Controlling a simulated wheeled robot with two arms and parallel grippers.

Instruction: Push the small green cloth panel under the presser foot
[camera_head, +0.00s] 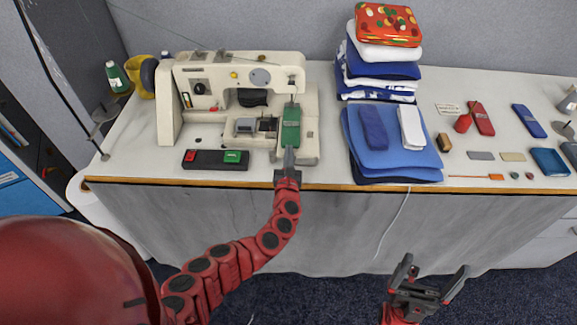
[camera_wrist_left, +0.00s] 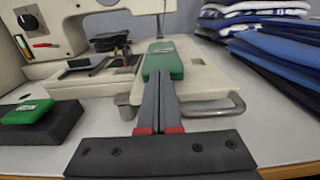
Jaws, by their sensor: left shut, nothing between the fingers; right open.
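The small green cloth panel (camera_head: 291,126) lies on the bed of the cream sewing machine (camera_head: 235,80), below the machine's head at its right end. It also shows in the left wrist view (camera_wrist_left: 164,61), directly ahead of the fingertips. My left gripper (camera_head: 289,152) is shut and empty, its tips at the panel's near edge; whether they touch it is hard to tell. The presser foot is not clearly visible; the panel's far end lies around the needle area. My right gripper (camera_head: 432,280) is open and empty, in front of the table, away from the machine.
A dark pedal block with red and green buttons (camera_head: 216,160) sits left of the panel. Folded blue cloths (camera_head: 392,150) and a tall folded stack (camera_head: 380,75) stand right of the machine. Small tools and cases lie further right. The table's front edge (camera_head: 350,187) is near my left gripper.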

